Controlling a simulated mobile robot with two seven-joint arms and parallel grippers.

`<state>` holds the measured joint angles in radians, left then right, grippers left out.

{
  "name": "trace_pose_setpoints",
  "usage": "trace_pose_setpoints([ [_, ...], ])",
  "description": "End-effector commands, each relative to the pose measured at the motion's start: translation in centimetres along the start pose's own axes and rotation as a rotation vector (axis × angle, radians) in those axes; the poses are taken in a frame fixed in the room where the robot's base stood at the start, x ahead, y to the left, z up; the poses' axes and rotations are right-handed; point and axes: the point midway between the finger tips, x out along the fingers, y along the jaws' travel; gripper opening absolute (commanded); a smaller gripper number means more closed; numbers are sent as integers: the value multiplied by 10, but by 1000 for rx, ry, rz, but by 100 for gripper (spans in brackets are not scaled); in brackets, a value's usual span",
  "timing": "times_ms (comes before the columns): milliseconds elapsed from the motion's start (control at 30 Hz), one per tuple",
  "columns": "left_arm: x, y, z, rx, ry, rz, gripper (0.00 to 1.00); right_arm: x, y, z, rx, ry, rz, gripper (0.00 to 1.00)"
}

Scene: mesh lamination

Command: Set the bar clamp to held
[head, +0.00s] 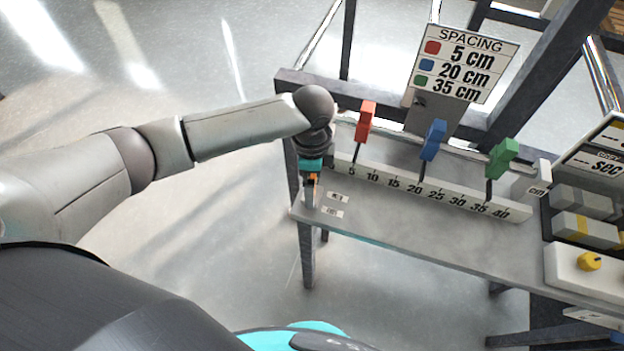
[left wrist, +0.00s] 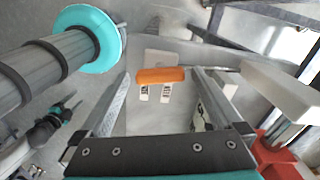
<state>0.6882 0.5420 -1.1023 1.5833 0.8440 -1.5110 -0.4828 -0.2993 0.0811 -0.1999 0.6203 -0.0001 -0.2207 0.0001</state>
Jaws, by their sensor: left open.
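An orange lever (left wrist: 160,76), which I take to be the bar clamp's handle, lies crosswise between my left fingers in the left wrist view. In the head view only a sliver of orange (head: 313,178) shows at the left end of the bench. My left gripper (head: 311,190) points down there; it is open, with its fingers (left wrist: 163,85) either side of the lever and a gap visible. Two small white labels (head: 337,197) lie beside it, too small to read. The dark and teal part at lower left of the wrist view seems to be my right gripper (left wrist: 66,104); its jaws are unclear.
A ruler rail (head: 440,193) carries a red slider (head: 365,121), a blue slider (head: 433,139) and a green slider (head: 502,156). A spacing sign (head: 466,62) stands behind. A yellow knob (head: 590,261) sits at the right. The bench front (head: 400,225) is clear.

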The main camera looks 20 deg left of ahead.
Motion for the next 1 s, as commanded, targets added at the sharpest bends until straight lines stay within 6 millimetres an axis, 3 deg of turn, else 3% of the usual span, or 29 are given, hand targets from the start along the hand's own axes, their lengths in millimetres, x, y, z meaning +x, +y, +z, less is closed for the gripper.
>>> trace_pose_setpoints([
  [267, 1, 0, 0, 0, 0, 0, 99, 0, 0, 0, -1, 0, -1, 60],
  [900, 0, 0, 0, 0, 1, 0, 27, 0, -1, 0, 0, 1, -2, 60],
  [1000, 0, 0, 0, 2, 1, 0, 22, 0, -1, 0, 0, 1, -2, 60],
])
